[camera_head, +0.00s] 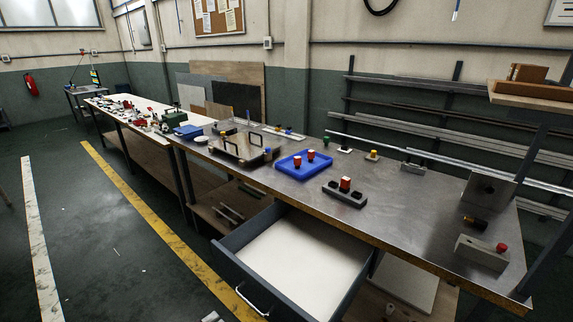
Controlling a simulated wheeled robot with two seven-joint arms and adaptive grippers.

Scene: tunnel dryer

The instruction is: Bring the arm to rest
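Neither of my arms shows clearly in the head view, and neither gripper can be seen. A long metal-topped workbench (405,215) stands in front of me. A blue tray (290,172) on it holds two small red-topped pieces. A dark grey block with recesses (345,196) stands to the right of the tray and bears another red-topped piece. A drawer (300,250) under the bench is pulled open, and its pale floor looks empty.
A grey block with a red knob (482,250) stands near the bench's right end. A framed fixture (240,148) stands left of the tray. Racks of long bars (440,120) line the back wall. The floor (120,235) at left is mostly clear, with a yellow line.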

